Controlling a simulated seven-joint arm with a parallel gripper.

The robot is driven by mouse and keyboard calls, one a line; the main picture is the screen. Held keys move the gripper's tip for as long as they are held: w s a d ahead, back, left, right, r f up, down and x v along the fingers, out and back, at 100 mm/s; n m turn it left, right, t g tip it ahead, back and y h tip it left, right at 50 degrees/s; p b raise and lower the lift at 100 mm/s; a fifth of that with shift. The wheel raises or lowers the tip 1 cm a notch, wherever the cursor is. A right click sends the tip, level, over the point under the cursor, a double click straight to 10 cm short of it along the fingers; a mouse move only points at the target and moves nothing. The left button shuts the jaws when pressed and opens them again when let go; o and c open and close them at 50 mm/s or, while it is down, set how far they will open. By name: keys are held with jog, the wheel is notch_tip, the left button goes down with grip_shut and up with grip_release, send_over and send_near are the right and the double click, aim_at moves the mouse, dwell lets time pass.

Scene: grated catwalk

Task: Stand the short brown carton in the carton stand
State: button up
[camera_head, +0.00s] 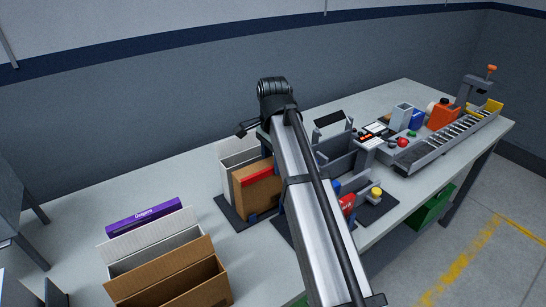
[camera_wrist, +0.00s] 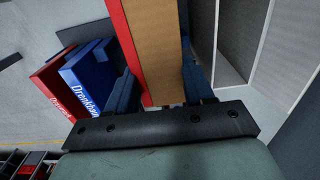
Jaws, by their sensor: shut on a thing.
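A brown carton (camera_head: 254,195) with a red stripe along its top stands upright, left of my arm in the head view. In the wrist view the brown carton (camera_wrist: 160,45) fills the gap between the blue fingers of my gripper (camera_wrist: 162,95), which is shut on it. My gripper is mostly hidden behind my arm in the head view. A dark base plate (camera_head: 229,215) lies under this spot, with a white open-topped carton (camera_head: 228,176) beside the brown one. I cannot tell whether the brown carton's foot rests on the plate.
A blue box (camera_wrist: 90,77) and a red box (camera_wrist: 57,92) stand close left of my gripper in the wrist view. Open white (camera_head: 152,260) and brown (camera_head: 170,284) cartons and a purple box (camera_head: 145,215) are at front left. Grey fixtures (camera_head: 335,152) crowd the right.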

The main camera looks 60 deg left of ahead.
jog(key=shift+f, duration=0.4)
jog(key=o, duration=1.8)
jog(key=shift+c, duration=0.2)
jog(key=shift+r, duration=0.1)
jog(key=shift+r, duration=3.95)
